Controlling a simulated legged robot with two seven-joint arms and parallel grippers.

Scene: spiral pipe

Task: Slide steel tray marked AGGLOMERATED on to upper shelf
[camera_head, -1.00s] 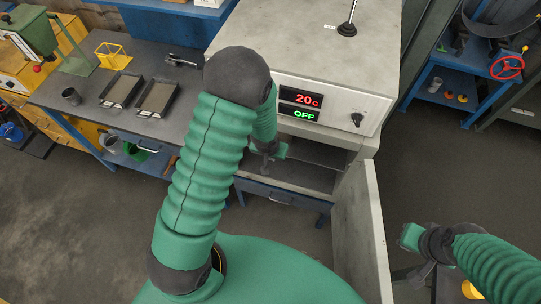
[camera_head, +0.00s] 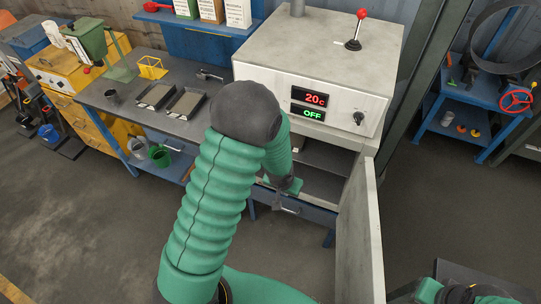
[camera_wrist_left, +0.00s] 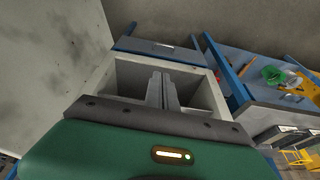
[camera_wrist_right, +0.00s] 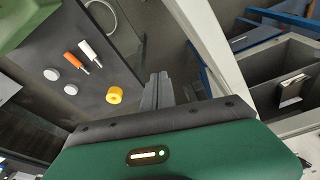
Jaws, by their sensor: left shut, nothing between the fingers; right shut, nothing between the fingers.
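Two dark shallow trays, the left one (camera_head: 157,95) and the right one (camera_head: 186,103), lie side by side on the workbench. No marking on them is readable. The grey oven (camera_head: 318,140) stands right of the bench with its door (camera_head: 358,230) open, showing an upper shelf (camera_head: 326,156) and a lower space. My left gripper (camera_head: 285,206) is shut and empty, in front of the oven opening; its fingers show in the left wrist view (camera_wrist_left: 162,90). My right gripper (camera_wrist_right: 158,90) is shut and empty; in the head view it is mostly cut off at bottom right.
A blue table (camera_head: 480,97) with a red handwheel (camera_head: 515,100) stands at right. The open door projects between my arms.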

